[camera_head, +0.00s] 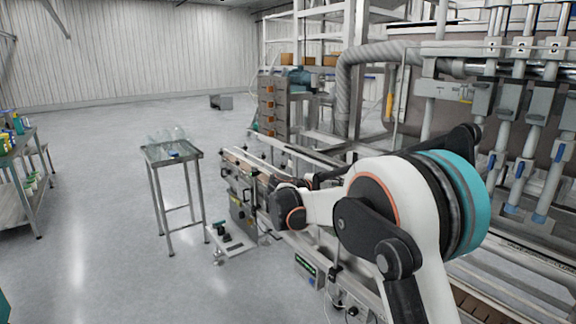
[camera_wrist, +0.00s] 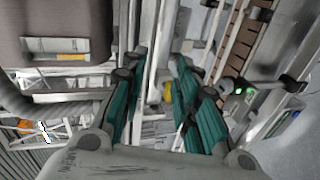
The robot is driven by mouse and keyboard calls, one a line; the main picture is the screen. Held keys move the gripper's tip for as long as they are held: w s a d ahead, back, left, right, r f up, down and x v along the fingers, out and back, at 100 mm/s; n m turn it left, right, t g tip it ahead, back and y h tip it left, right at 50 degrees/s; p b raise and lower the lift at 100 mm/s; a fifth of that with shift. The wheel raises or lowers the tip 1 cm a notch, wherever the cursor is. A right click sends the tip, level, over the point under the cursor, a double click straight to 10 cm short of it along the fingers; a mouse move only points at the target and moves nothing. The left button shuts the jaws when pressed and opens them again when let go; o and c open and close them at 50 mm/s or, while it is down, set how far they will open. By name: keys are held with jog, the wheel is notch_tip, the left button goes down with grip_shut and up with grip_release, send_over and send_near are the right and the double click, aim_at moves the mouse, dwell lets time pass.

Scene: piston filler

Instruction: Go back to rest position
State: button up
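My arm, white and black with a teal band, reaches across the right half of the head view toward the conveyor (camera_head: 240,165). Its gripper end is hidden behind the arm there. In the wrist view my gripper (camera_wrist: 158,75) has two green-padded fingers standing well apart, with nothing held between them. Beyond the fingers are metal rails of the machine and a small yellow part (camera_wrist: 167,91). The piston filler (camera_head: 520,110), with several upright cylinders and blue-tipped nozzles, stands at the right of the head view, beside and behind the arm.
A small metal table (camera_head: 170,153) with clear bottles stands left of the conveyor. A shelf table (camera_head: 18,205) with coloured bottles stands at the far left. A thick grey hose (camera_head: 343,95) runs behind the conveyor. The floor at left centre is open.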

jog(key=s+d+r+m+g+y, duration=0.1)
jog(key=s+d+r+y, duration=0.2)
jog(key=s, duration=0.9)
jog(key=s+d+r+m+g+y, duration=0.1)
jog(key=s+d+m+y, duration=0.2)
jog(key=s, duration=0.9)
jog(key=s+a+f+m+y, duration=0.1)
jog(key=s+f+y, duration=0.2)
jog(key=s, duration=0.9)
jog(key=s+a+f+m+y, duration=0.1)
jog(key=s+f, duration=0.5)
jog(key=s, duration=0.6)
jog(key=shift+s+a+y, duration=0.15)
jog(key=shift+a+y, duration=0.4)
jog(key=shift+y, duration=0.35)
